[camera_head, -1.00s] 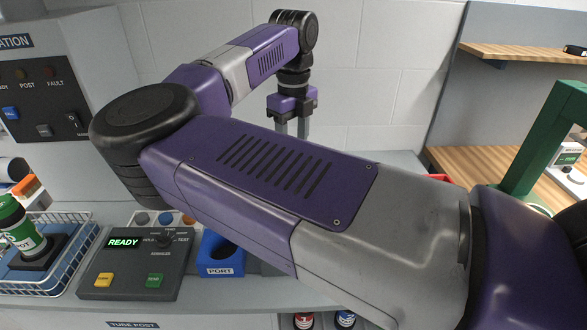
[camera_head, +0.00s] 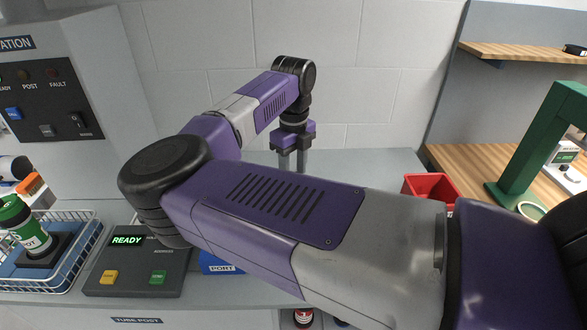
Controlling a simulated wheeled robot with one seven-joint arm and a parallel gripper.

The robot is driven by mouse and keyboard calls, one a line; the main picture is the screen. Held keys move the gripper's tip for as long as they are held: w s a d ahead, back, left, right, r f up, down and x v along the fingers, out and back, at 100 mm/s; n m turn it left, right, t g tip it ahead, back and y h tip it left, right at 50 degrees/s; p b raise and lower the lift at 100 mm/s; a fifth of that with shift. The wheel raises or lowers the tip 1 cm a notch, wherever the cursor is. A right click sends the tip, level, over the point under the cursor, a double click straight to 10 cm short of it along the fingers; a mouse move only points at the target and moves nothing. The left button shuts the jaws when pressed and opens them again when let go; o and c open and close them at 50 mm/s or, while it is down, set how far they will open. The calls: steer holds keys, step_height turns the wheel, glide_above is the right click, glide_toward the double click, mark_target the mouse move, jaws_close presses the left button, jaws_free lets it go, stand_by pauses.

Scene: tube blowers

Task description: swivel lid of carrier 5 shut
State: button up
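A carrier with a green cap and a white-and-green label (camera_head: 30,235) is at the left, tilted on a dark block in a wire basket. Its number is too small for me to read, so I cannot tell whether it is carrier 5. My gripper (camera_head: 292,162) points down above the grey counter at the back, behind my forearm. Its two fingers show, with a narrow gap between them, and nothing is visible between the fingers. Their tips are partly hidden by my arm.
A control panel (camera_head: 140,268) reading READY stands at the front left. The blue PORT block (camera_head: 222,268) is mostly hidden by my arm. A red bin (camera_head: 431,187) and a green stand (camera_head: 525,165) are at the right. Grey counter (camera_head: 375,165) shows clear at the back.

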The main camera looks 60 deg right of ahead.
jaws_close()
